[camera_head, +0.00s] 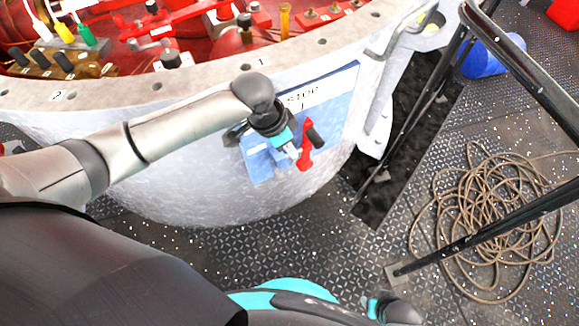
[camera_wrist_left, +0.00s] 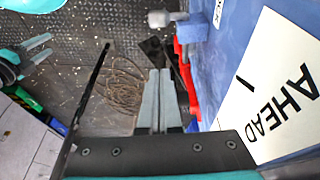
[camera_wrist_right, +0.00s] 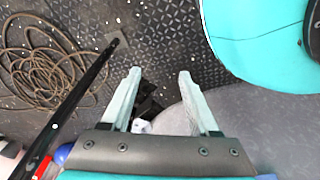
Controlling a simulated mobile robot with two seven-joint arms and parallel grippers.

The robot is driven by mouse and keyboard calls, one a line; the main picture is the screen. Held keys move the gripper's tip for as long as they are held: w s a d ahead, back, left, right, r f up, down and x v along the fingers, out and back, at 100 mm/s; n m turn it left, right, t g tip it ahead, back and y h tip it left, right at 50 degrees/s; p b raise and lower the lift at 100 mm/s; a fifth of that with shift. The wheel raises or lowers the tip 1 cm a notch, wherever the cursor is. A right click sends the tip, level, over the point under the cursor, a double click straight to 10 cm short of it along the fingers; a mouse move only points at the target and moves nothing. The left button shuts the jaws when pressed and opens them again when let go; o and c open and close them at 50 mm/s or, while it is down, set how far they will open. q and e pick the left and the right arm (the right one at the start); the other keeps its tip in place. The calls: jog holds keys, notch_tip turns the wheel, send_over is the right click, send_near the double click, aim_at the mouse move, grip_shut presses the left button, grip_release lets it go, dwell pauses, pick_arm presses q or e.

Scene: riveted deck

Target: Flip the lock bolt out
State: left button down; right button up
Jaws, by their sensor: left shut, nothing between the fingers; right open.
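The red part also shows in the left wrist view (camera_wrist_left: 187,75), just right of the fingers. My left gripper (camera_wrist_left: 160,75) is shut and empty, close beside the red part; whether they touch is unclear. In the head view its wrist partly covers the panel. My right gripper (camera_wrist_right: 160,75) is open and empty above the deck, away from the panel.
The housing's pale rim (camera_head: 190,88) encloses red machinery with several levers. A coiled rope (camera_head: 490,215) lies on the riveted deck at right. Black rails (camera_head: 480,230) cross there. A blue object (camera_head: 492,56) stands behind. A dark opening (camera_head: 400,130) lies beside the housing.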

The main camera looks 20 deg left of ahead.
dwell(0.4)
pick_arm(q)
jog(key=b+x, duration=0.6)
jog(key=x, duration=0.4)
jog(key=shift+s+a+r+b, duration=0.15)
jog(key=shift+s+a+b, duration=0.05)
jog(key=shift+s+a, duration=0.55)
jog(key=shift+s+a+r+b, duration=0.15)
jog(key=shift+s+a, duration=0.45)
jog(key=shift+a, duration=0.1)
pick_arm(e)
jog(key=w+a+r, duration=0.1)
jog(key=w+r, duration=0.2)
jog(key=r, duration=0.3)
jog(key=w+a+r+t, duration=0.1)
jog(key=w+a+r, duration=0.1)
jog(key=r, duration=0.4)
jog(key=shift+w+r, duration=0.15)
jog(key=shift+w, duration=0.45)
jog(key=shift+r, duration=0.1)
